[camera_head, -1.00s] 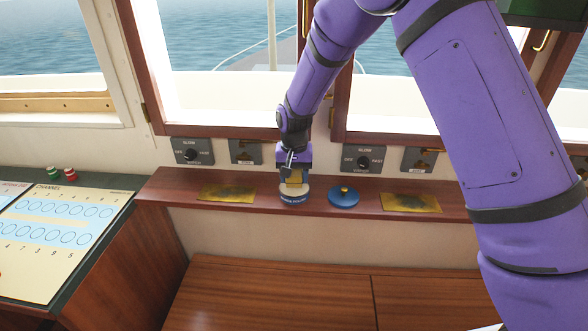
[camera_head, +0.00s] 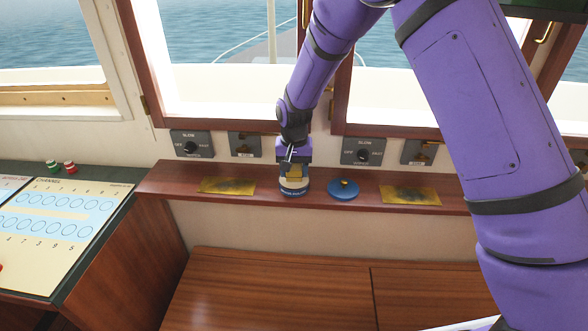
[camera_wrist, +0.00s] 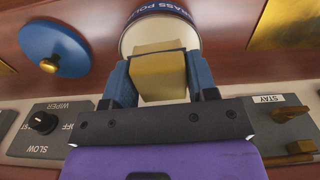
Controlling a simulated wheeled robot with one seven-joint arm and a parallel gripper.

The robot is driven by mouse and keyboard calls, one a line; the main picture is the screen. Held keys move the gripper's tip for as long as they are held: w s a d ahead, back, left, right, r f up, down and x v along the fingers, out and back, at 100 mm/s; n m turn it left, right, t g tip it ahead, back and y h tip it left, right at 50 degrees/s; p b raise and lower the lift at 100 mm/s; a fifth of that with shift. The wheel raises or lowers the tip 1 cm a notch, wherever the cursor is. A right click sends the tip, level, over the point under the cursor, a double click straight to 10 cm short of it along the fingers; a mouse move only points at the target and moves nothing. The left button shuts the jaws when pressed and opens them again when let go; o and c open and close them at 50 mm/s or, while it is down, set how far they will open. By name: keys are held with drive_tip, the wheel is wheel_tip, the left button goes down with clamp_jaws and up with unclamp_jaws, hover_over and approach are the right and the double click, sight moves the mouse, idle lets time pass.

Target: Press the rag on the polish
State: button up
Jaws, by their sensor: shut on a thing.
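The yellow rag (camera_head: 294,172) is a folded block between my gripper's fingers. My gripper (camera_head: 293,167) points down over the tin of polish (camera_head: 294,190) on the wooden ledge, shut on the rag. In the wrist view the rag (camera_wrist: 158,70) lies between the blue fingers of my gripper (camera_wrist: 160,78), in front of the tin's mouth. The round tin (camera_wrist: 183,12) has a dark label with part of "brass polish" readable. The rag is at the tin's opening and covers part of it; whether it touches the polish is hidden.
A blue lid (camera_head: 343,189) with a brass knob lies right of the tin. Tarnished brass plates lie on the ledge (camera_head: 170,185) to the left (camera_head: 227,186) and right (camera_head: 410,195). Wiper switch panels (camera_head: 191,145) are on the wall behind.

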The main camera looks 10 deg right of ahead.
sight(294, 167)
drive_tip(key=shift+f, duration=0.55)
idle(1.3)
drive_tip(key=shift+r, duration=3.55)
